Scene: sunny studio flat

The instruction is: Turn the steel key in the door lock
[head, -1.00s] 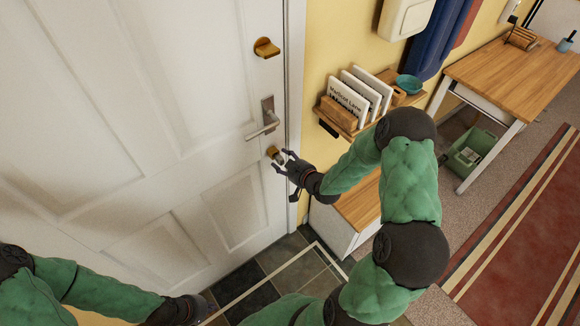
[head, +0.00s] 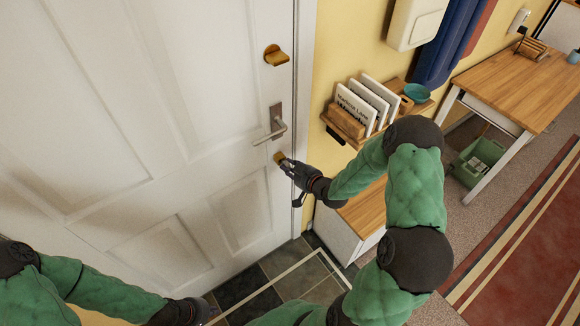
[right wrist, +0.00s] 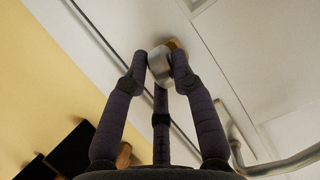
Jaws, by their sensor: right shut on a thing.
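The white door (head: 130,130) fills the left of the head view and looks shut. Its brass lock (head: 279,157) sits just below the lever handle (head: 275,126). My right gripper (head: 287,165) is at the lock, with its fingers closed on the steel key. In the right wrist view the key's round grey head (right wrist: 160,68) is between the fingertips, with the brass lock (right wrist: 173,45) just behind it. The key's shaft is hidden. My left gripper (head: 200,311) is low at the bottom edge, away from the door lock; its fingers are not clear.
A brass thumb-turn (head: 276,55) is higher on the door. A wall shelf with a letter rack (head: 365,105) stands right of the door, close above my right forearm. A wooden bench (head: 364,208) is below it, and a desk (head: 515,80) is further right.

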